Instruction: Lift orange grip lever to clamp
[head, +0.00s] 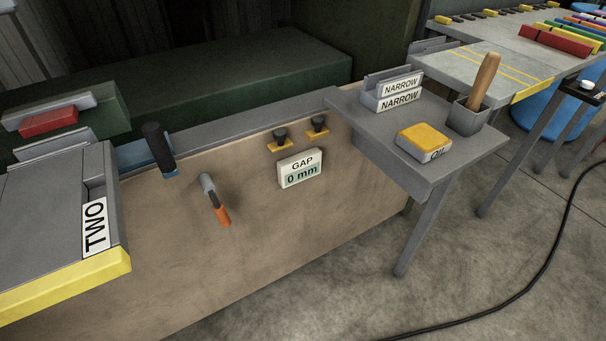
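The orange grip lever (221,215) is on the tan front panel (240,240) in the middle left of the head view. Its grey arm (207,187) comes out of the panel near the top, and the orange grip hangs at the lower end, pointing down and slightly right. My gripper does not show in this view, so nothing is seen touching the lever.
A black handle (158,148) stands up left of the lever. A sign reading GAP 0 mm (300,170) and two black knobs (318,124) are to the right. A yellow-edged table marked TWO (95,226) is at left; a grey side shelf (385,150) juts out at right.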

